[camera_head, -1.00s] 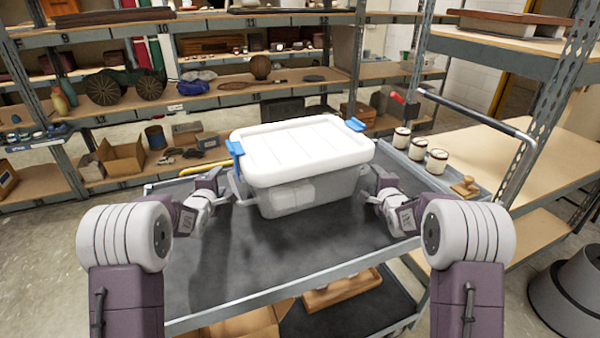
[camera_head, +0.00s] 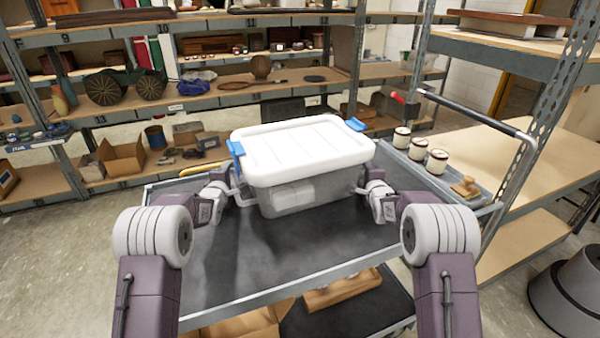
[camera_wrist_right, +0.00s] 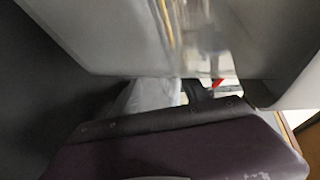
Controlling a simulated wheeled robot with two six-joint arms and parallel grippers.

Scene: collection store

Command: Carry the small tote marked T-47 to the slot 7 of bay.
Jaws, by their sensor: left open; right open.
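The small tote (camera_head: 300,195) is a clear grey box with a white lid (camera_head: 300,150) and blue clips, standing on the dark top of a cart (camera_head: 290,245). I cannot read a T-47 mark on it. My left gripper (camera_head: 233,192) is open at the tote's left end, beside its handle. My right gripper (camera_head: 362,188) is open at the right end, close to the handle. Their fingertips are partly hidden, and I cannot tell whether they touch the tote. In the right wrist view a grey tote wall (camera_wrist_right: 130,35) fills the top, blurred.
Numbered shelves (camera_head: 245,85) hold many objects behind the cart. A grey tray (camera_head: 440,178) with several jars (camera_head: 418,148) and a wooden stamp (camera_head: 466,186) is at the cart's right side, by the push handle (camera_head: 480,115). The front of the cart top is clear.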

